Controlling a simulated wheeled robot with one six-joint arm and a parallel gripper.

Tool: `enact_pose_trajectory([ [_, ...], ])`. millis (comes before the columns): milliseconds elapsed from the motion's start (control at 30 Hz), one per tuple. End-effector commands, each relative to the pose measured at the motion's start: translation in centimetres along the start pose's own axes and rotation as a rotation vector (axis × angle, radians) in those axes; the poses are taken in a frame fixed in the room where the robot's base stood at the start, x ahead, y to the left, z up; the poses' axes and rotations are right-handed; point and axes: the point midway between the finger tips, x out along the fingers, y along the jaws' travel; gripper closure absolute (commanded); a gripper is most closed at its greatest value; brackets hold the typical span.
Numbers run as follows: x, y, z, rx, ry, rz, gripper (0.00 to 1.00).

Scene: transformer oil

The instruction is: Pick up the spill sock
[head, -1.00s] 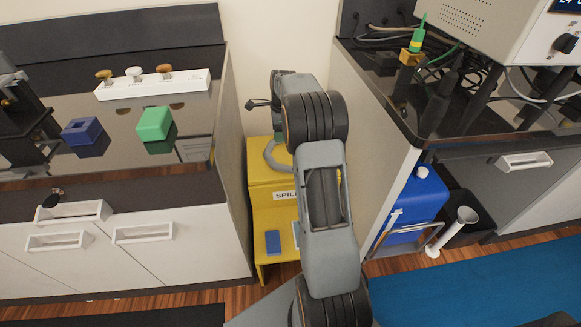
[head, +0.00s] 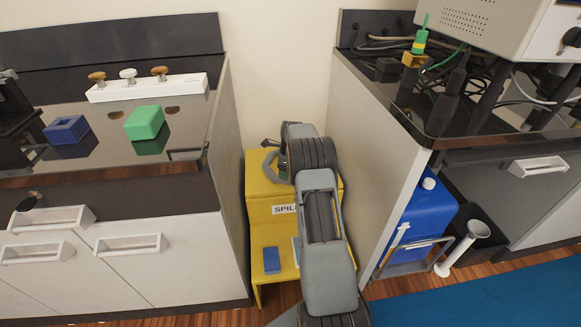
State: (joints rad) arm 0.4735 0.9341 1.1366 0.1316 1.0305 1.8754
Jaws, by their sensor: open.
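The spill sock (head: 269,172) looks like a grey curved tube on top of the yellow spill station (head: 258,212), between the two counters. My arm reaches over the station and hides part of the sock and of the "SPILL" label. My gripper (head: 268,144) is a small dark shape at the back of the station's top, beside or above the sock. It is open and partly hidden by my wrist. I cannot tell whether it touches the sock.
A blue block (head: 272,259) sits on the station's lower step. The left counter (head: 228,125) and right cabinet (head: 375,150) wall in the gap closely. A blue jerrycan (head: 425,212) and a white cylinder (head: 458,250) stand at right.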

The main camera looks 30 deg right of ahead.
Motion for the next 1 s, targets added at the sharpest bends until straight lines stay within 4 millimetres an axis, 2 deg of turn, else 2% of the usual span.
enact_pose_trajectory([
  [167,1.2,0.0,0.1,-0.001,0.001,0.002,0.34],
  [433,4.8,0.0,0.2,-0.001,0.001,0.002,0.34],
  [700,5.2,0.0,0.3,-0.001,0.000,0.000,0.34],
  [767,5.2,0.0,0.3,-0.001,0.000,0.000,0.38],
  [1000,5.2,0.0,0.2,-0.001,0.000,0.000,0.61],
])
